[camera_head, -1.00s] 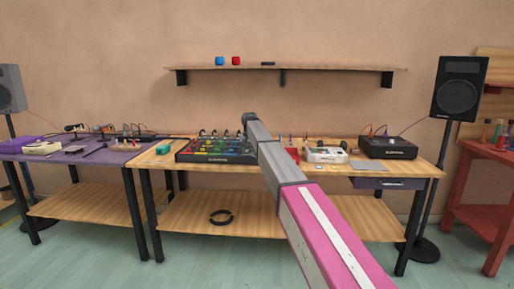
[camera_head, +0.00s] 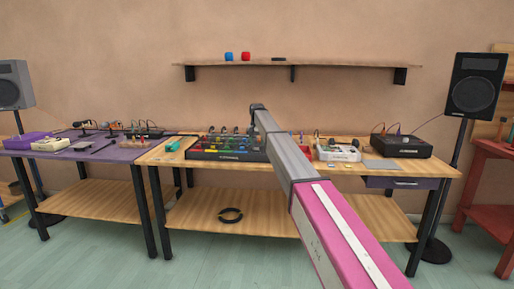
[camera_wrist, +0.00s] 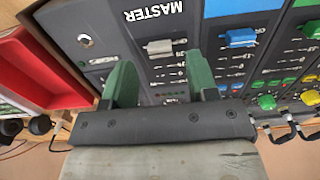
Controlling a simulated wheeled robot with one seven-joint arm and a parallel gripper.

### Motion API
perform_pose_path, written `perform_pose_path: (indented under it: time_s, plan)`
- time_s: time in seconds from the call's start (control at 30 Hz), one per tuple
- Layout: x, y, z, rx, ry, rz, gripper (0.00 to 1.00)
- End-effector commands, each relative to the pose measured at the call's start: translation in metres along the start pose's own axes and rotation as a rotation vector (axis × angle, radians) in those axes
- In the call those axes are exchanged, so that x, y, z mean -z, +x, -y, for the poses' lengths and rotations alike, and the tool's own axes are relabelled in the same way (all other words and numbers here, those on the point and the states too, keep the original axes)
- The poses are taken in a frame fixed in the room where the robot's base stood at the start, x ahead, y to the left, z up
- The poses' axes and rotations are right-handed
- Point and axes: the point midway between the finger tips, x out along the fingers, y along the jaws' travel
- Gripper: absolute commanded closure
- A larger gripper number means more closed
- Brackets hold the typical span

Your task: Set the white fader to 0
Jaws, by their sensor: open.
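The mixer (camera_head: 225,155) stands on the wooden table, its right part hidden behind my arm in the head view. In the wrist view its MASTER strip (camera_wrist: 110,45) carries a pale grey-white fader cap (camera_wrist: 160,47), the white fader. My gripper (camera_wrist: 159,66) is open and empty, with two green fingers over the strip. The cap shows just beyond and between the fingertips. I see no touch, and I cannot tell the height gap. The scale's numbers are too small to read. In the head view my gripper is hidden.
A blue fader cap (camera_wrist: 240,38) is just right of the right finger. Green and yellow knobs and jack cables lie further right. A red tray (camera_wrist: 35,65) is beside the mixer's left edge. A white device (camera_head: 337,149) and a black box (camera_head: 402,145) stand on the same table.

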Motion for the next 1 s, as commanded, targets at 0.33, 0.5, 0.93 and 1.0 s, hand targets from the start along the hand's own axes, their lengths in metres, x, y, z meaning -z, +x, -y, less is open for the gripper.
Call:
perform_pose_path:
  time_s: [0.33, 0.5, 0.93, 1.0]
  plan:
    - [0.000, 0.028, 0.000, 0.000, 0.000, 0.000, 0.47]
    - [0.000, 0.028, 0.000, 0.000, 0.000, 0.000, 0.50]
    - [0.017, 0.027, 0.001, 0.000, 0.001, 0.000, 1.00]
    - [0.030, 0.027, 0.001, 0.000, 0.001, 0.000, 1.00]
